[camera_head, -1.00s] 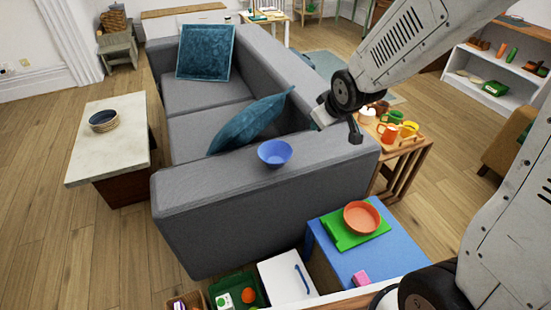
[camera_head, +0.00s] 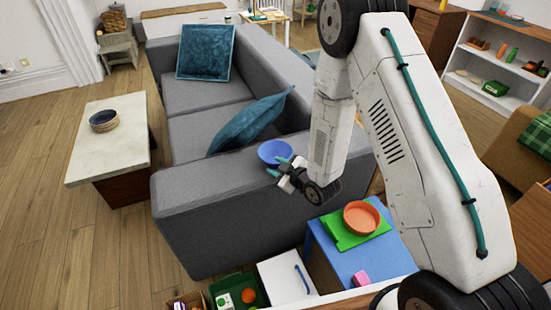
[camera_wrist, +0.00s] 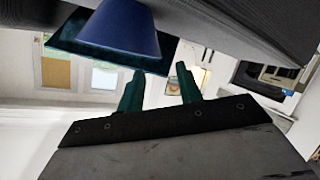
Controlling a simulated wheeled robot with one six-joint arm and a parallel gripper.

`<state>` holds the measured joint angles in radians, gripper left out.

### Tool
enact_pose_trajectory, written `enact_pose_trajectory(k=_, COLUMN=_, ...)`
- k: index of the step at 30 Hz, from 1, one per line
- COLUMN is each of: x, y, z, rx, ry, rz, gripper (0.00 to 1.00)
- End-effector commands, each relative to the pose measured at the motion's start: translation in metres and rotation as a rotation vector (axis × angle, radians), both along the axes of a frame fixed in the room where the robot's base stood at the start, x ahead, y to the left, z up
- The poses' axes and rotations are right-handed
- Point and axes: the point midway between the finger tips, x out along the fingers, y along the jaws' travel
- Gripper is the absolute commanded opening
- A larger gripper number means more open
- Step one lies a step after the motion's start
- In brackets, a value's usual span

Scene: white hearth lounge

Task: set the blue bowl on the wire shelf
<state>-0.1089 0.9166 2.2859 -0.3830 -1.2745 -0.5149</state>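The blue bowl (camera_head: 275,152) sits on the grey sofa's near armrest. It also shows in the wrist view (camera_wrist: 120,30), upper left, just beyond the fingers. My gripper (camera_head: 277,166) is at the bowl's near right side, close to its rim. Its two green fingers (camera_wrist: 158,82) are apart with nothing between them. I cannot tell whether a finger touches the bowl. I cannot make out a wire shelf in either view.
The grey sofa (camera_head: 215,220) holds two teal cushions. A blue table (camera_head: 365,262) with a green tray (camera_head: 338,236) and an orange bowl (camera_head: 362,218) stands near right. A marble-topped table (camera_head: 95,155) is at left. A white bookshelf (camera_head: 468,52) stands back right.

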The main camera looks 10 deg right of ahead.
Motion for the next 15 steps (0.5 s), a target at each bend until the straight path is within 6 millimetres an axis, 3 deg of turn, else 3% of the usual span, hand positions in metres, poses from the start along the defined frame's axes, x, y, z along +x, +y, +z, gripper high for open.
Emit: enact_pose_trajectory(k=15, x=0.056, y=0.023, z=-0.023, rx=0.001, ry=-0.003, rz=0.001, gripper=0.35)
